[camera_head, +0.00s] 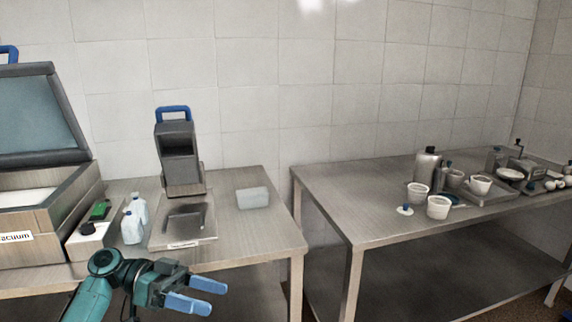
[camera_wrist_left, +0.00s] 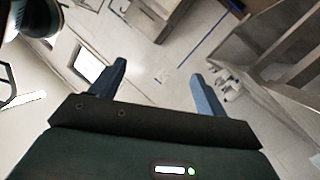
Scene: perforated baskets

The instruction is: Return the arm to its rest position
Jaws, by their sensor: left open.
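My left gripper (camera_head: 198,294) is in the lower left of the head view, at the end of my teal arm. Its two blue fingers are apart with nothing between them. It is in front of the near edge of the left table (camera_head: 255,232). In the left wrist view the same open fingers (camera_wrist_left: 158,88) show over a tilted view of the room, with empty space between them. My right gripper is not in either view.
A vacuum machine (camera_head: 40,180) with a raised lid, white bottles (camera_head: 133,222), a grey device with a blue handle (camera_head: 180,155) and a translucent basket (camera_head: 253,198) stand on the left table. The right table (camera_head: 345,200) holds white cups (camera_head: 438,207) and trays. A gap separates the tables.

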